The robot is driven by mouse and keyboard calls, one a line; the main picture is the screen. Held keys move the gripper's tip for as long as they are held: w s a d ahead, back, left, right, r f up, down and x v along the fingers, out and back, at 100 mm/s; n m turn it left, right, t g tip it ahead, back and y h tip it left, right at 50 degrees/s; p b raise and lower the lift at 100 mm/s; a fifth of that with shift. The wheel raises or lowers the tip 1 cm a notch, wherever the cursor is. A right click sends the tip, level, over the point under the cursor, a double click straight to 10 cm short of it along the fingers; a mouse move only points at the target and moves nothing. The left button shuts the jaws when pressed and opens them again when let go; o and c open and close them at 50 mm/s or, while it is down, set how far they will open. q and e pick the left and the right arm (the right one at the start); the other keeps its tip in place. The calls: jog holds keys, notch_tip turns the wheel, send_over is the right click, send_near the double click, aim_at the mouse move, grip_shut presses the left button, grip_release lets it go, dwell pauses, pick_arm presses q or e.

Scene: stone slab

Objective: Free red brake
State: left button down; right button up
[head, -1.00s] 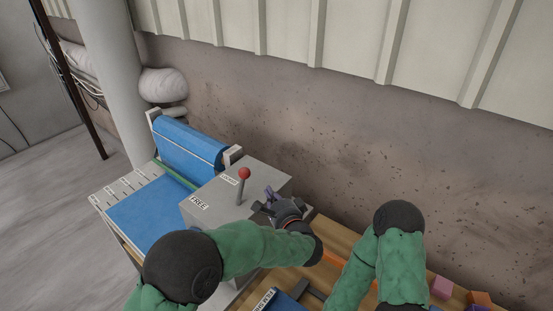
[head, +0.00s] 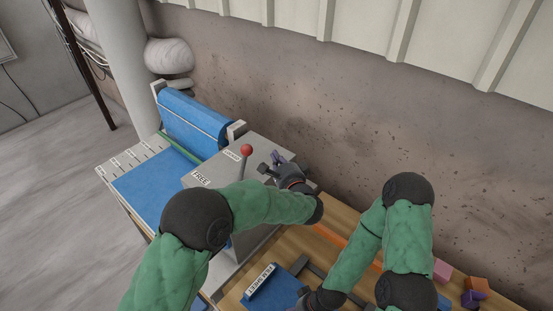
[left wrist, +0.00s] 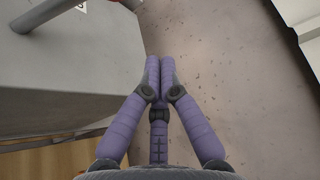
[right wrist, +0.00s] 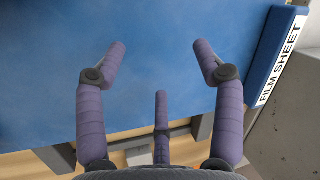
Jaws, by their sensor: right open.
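The red-knobbed brake lever (head: 246,150) stands nearly upright on top of a grey box (head: 224,173). The box bears a "FREE" label (head: 201,178) on the near left and a second label (head: 232,156), too small to read surely, behind the lever. My left gripper (head: 270,166) is just right of the lever, apart from it. In the left wrist view its fingers (left wrist: 160,62) are pressed together with nothing between them. The grey lever rod (left wrist: 45,14) shows at upper left there. My right gripper (right wrist: 160,52) is open and empty above a blue sheet (right wrist: 150,90).
A blue roll (head: 193,122) and blue-topped table lie left of the box. The blue "FILM SHEET" tray (head: 275,290) is on the wooden table at the front. Pink, orange and purple blocks (head: 442,271) lie at right. A wall runs behind.

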jog(key=shift+r+p, duration=0.7)
jog(key=shift+r, duration=0.15)
jog(key=shift+r+p, duration=0.55)
jog(key=shift+r, duration=0.15)
pick_arm(q)
jog(key=w+a, duration=0.4)
jog(key=a, duration=0.1)
jog(key=shift+r, duration=0.1)
pick_arm(e)
jog(key=shift+f+b, duration=0.7)
jog(key=shift+f, duration=0.15)
pick_arm(q)
jog(key=shift+s+a+r+b, duration=0.4)
jog(key=shift+s+a+b, duration=0.1)
jog(key=shift+b, duration=0.2)
pick_arm(e)
jog(key=shift+f, duration=0.7)
pick_arm(q)
jog(key=v, duration=1.2)
